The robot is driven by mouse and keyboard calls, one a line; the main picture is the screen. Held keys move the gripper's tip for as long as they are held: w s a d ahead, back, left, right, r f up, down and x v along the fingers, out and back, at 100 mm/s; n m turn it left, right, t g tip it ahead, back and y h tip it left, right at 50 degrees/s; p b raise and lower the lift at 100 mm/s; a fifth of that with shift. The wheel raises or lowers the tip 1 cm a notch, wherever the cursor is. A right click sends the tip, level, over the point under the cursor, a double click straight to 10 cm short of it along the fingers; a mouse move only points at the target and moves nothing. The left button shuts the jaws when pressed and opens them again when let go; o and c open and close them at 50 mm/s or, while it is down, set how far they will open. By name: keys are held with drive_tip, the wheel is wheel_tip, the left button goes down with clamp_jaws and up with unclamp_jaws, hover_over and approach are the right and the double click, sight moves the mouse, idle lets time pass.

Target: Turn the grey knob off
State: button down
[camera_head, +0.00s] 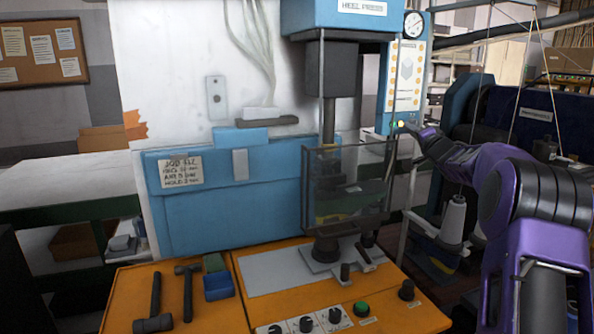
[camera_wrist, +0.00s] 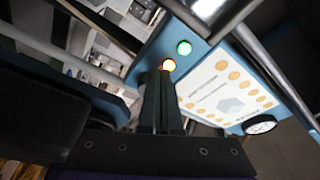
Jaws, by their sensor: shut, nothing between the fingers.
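My gripper (camera_head: 411,127) is shut and empty, with its fingertips at the lower part of the blue press column, next to a lit yellow-orange lamp (camera_head: 401,123). I cannot tell whether the fingertips touch the panel. No knob clearly shows at the fingertips; the fingers may hide one. Several dark-topped knobs with pale dials, one of them here (camera_head: 306,323), sit on the orange bench front, away from my gripper. I cannot tell which knob is the grey one.
The blue heel press (camera_head: 345,14) has a clear guard (camera_head: 348,185) over its base. Two hammers, one here (camera_head: 187,290), lie on the orange bench (camera_head: 130,285). A green button (camera_head: 361,309) and a black knob (camera_head: 406,290) are at its front. A thread cone (camera_head: 453,220) stands below my arm.

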drive_tip(key=shift+w+d, duration=0.1)
drive_tip(key=shift+d, duration=0.2)
idle(0.4)
drive_tip(key=shift+p, duration=0.35)
drive_tip(key=shift+w+d+f, duration=0.1)
drive_tip(key=shift+d+f, duration=0.3)
drive_tip(key=shift+f, duration=0.4)
drive_tip(key=shift+d, duration=0.2)
drive_tip(key=s, duration=0.2)
drive_tip(key=s+d, duration=0.1)
drive_tip(key=s+b, duration=0.1)
drive_tip(key=s, duration=0.1)
drive_tip(key=shift+s+d+f, duration=0.15)
drive_tip(key=shift+s+f, duration=0.2)
drive_tip(key=shift+f, duration=0.05)
